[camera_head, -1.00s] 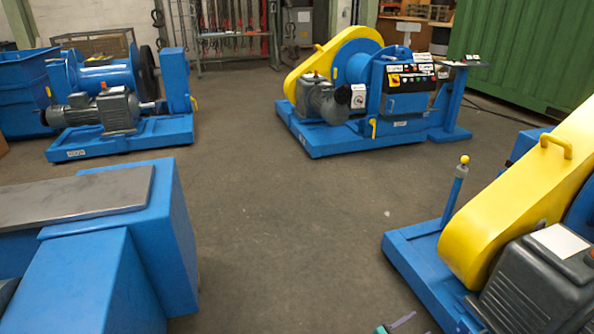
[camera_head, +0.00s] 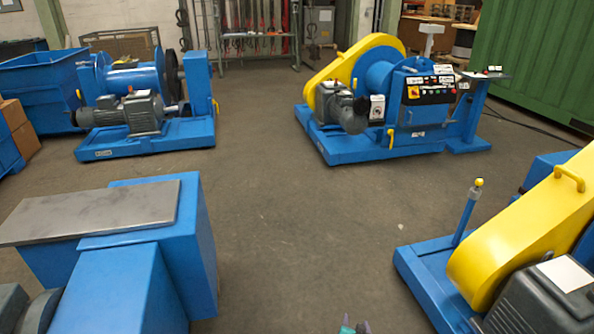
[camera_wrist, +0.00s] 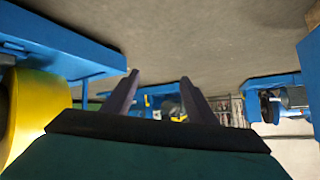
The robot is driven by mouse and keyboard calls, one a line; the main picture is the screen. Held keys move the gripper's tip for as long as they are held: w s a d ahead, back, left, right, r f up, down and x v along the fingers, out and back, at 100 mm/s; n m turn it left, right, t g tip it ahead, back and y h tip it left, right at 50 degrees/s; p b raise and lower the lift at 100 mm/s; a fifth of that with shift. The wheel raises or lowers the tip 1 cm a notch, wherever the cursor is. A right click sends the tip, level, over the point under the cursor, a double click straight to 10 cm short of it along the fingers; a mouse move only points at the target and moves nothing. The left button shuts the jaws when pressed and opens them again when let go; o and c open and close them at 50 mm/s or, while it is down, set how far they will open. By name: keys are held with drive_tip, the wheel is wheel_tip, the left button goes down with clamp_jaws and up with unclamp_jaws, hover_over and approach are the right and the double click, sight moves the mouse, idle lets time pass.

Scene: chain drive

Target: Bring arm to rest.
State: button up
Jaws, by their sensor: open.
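My gripper (camera_wrist: 160,88) shows in the wrist view with its two dark purple fingers apart and nothing between them. It is open and empty, over open floor. In the head view only small green and purple tips of my gripper (camera_head: 355,327) show at the bottom edge. A chain drive machine with a yellow guard (camera_head: 520,235) stands at the right on a blue base, with a blue lever topped by a yellow knob (camera_head: 479,184). In the wrist view a yellow guard (camera_wrist: 38,110) is close at the left.
A blue machine with a grey plate (camera_head: 95,212) is at the near left. A motor-and-drum machine (camera_head: 140,113) stands far left, and a machine with a control panel (camera_head: 425,92) far right. A green container (camera_head: 545,60) is behind. The floor (camera_head: 300,210) between them is clear.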

drive_tip(key=s+a+f+n+g+y+p, duration=0.1)
drive_tip(key=s+a+n+g+y, duration=0.1)
drive_tip(key=s+a+g, duration=0.3)
drive_tip(key=s+a+f+n+g+y+p, duration=0.1)
drive_tip(key=s+a+n+g+p, duration=0.15)
drive_tip(key=s, duration=0.55)
drive_tip(key=s+d+r+g, duration=0.1)
drive_tip(key=s+g, duration=0.3)
drive_tip(key=s, duration=0.6)
drive_tip(key=s+d+r+g+h, duration=0.1)
drive_tip(key=s+g, duration=0.3)
drive_tip(key=s, duration=0.6)
drive_tip(key=shift+s+d+r+g+b, duration=0.15)
drive_tip(key=shift+s+d+g+b, duration=0.2)
drive_tip(key=shift+s, duration=0.05)
drive_tip(key=c, duration=0.5)
drive_tip(key=shift+c, duration=0.2)
